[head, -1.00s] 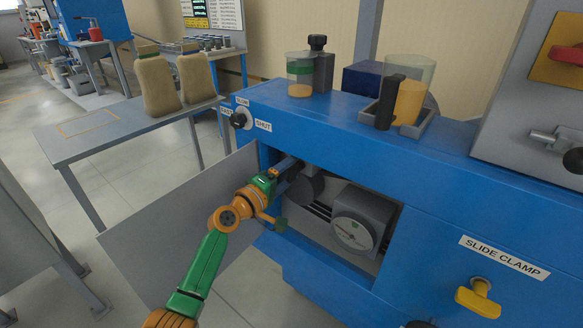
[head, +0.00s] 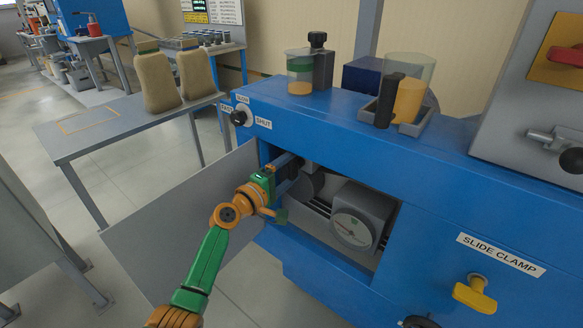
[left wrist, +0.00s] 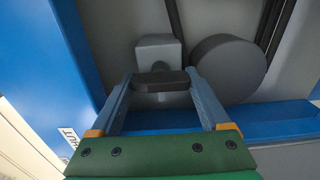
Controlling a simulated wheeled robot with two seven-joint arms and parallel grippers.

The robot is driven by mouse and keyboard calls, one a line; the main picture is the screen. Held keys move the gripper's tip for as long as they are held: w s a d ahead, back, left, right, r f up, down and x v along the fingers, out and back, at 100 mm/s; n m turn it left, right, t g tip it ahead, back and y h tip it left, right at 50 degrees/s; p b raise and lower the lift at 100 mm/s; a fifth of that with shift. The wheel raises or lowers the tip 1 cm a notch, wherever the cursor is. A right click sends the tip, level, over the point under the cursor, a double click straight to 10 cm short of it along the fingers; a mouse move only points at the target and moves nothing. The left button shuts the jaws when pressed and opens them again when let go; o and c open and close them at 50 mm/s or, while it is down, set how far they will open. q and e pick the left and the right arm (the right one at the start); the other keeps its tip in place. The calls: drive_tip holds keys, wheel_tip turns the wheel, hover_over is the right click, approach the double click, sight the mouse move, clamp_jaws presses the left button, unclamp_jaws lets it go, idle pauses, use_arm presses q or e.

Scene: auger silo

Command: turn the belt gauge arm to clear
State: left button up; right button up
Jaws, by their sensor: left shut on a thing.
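My left gripper (head: 292,172) reaches through the opening in the front of the blue machine (head: 425,170). In the left wrist view my left gripper (left wrist: 163,88) is shut on a dark bar-shaped handle (left wrist: 161,81), one finger at each end. The handle sits in front of a grey block (left wrist: 158,52); I take it to be the belt gauge arm's handle. In the head view the fingers and dark parts merge, so the handle's angle is hard to tell there. My right gripper is not in view.
A grey round part (left wrist: 228,68) is close to the right finger. An open grey door panel (head: 180,235) hangs left of the opening. A small knob (head: 238,118) and a yellow slide clamp handle (head: 475,294) are on the machine's front.

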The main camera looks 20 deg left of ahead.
use_arm(q)
drive_tip(key=o, duration=1.2)
drive_tip(key=v, duration=0.7)
drive_tip(key=shift+p, duration=0.35)
